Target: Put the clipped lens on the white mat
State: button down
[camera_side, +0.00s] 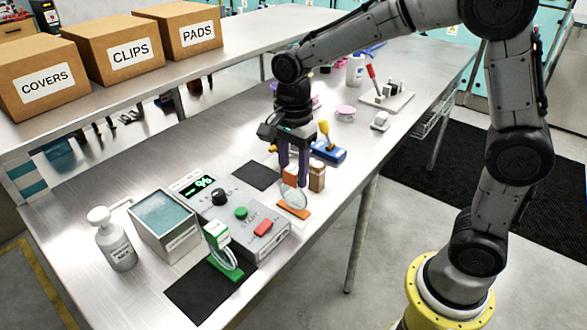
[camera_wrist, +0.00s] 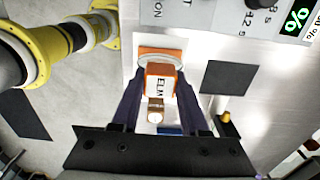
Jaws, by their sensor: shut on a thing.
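An orange clip with a round clear lens (camera_side: 292,196) is upright below my gripper (camera_side: 292,176) in the side view. Its orange foot is at the table surface near the front edge; I cannot tell whether it bears on it. In the wrist view my gripper (camera_wrist: 158,84) has its two dark fingers shut on either side of the orange clip (camera_wrist: 160,72), which carries a dark-lettered label. A pale patch (camera_wrist: 142,30) shows around the clip there, and its outline as the white mat is unclear. A green clipped lens (camera_side: 222,250) stands on a black mat (camera_side: 188,292).
A control box (camera_side: 255,222) with knob and buttons stands left of the clip. A second black mat (camera_side: 256,176) is bare.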

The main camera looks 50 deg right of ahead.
jog(key=shift+c, duration=2.1)
grip_release()
jog(key=shift+r, duration=0.1)
notch_tip(320, 180, up, 12)
jog(key=s+d+f+n+t, duration=0.2)
jog(key=s+n, duration=0.7)
jog(key=s+d+f+n+t, duration=0.2)
jog(key=s+f+n+t, duration=0.1)
jog(key=s+n, duration=0.6)
jog(key=shift+s+d+f+t, duration=0.2)
jog(key=shift+s+d+t, duration=0.1)
jog(key=shift+s, duration=0.25)
